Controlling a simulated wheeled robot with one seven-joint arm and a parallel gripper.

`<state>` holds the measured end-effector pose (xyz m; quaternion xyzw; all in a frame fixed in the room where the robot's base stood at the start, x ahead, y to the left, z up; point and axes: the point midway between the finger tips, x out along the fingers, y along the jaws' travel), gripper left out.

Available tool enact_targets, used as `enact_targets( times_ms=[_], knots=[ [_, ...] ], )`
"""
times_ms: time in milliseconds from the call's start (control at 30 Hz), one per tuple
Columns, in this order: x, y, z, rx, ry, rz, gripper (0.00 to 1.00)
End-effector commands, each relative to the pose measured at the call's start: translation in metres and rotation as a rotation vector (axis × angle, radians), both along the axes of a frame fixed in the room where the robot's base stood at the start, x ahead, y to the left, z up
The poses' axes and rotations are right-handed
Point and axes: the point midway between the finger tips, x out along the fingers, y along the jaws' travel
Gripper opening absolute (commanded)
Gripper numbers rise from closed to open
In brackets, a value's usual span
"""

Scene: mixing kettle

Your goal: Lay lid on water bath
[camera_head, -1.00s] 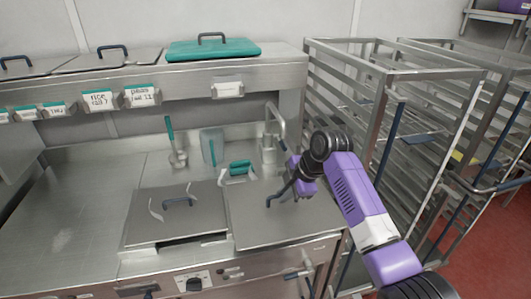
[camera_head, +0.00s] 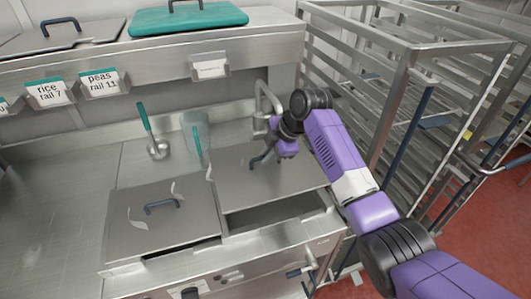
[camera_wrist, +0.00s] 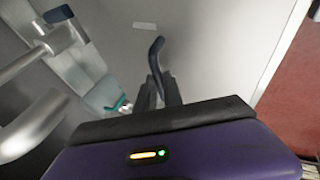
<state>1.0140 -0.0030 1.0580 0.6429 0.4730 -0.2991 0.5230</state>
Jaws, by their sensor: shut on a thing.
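My gripper (camera_head: 274,152) is shut on the dark blue handle (camera_wrist: 155,58) of a flat grey metal lid (camera_head: 244,184). In the wrist view, the lid (camera_wrist: 215,60) fills much of the picture, with the handle between the two fingers (camera_wrist: 159,92). The lid is over the back part of the right-hand bath of the counter, the water bath (camera_head: 275,214). A dark open strip of that bath shows along its front. I cannot tell whether the lid touches the rim or hangs just above it.
A second lid (camera_head: 182,226) lies over the left bath, close beside. A tap (camera_head: 262,96), a clear jug (camera_head: 195,131) and a teal-handled tool (camera_head: 145,119) stand behind. The shelf (camera_head: 265,45) carries a teal lid (camera_head: 188,18). A rack (camera_head: 405,62) stands on the right.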

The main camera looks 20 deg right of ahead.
Motion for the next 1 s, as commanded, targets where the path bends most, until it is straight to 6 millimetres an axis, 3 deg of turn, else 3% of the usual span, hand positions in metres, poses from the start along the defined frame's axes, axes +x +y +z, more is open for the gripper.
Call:
enact_targets(
  times_ms=[267,667,733,1000],
  knots=[
    [0.0,0.0,-0.017,0.0,-0.002,-0.001,0.0],
    [0.0,0.0,-0.058,0.0,-0.001,0.001,0.0],
    [0.0,0.0,-0.052,0.0,-0.003,0.0,0.0],
    [0.0,-0.001,-0.057,0.005,-0.009,0.0,0.0]
  ],
)
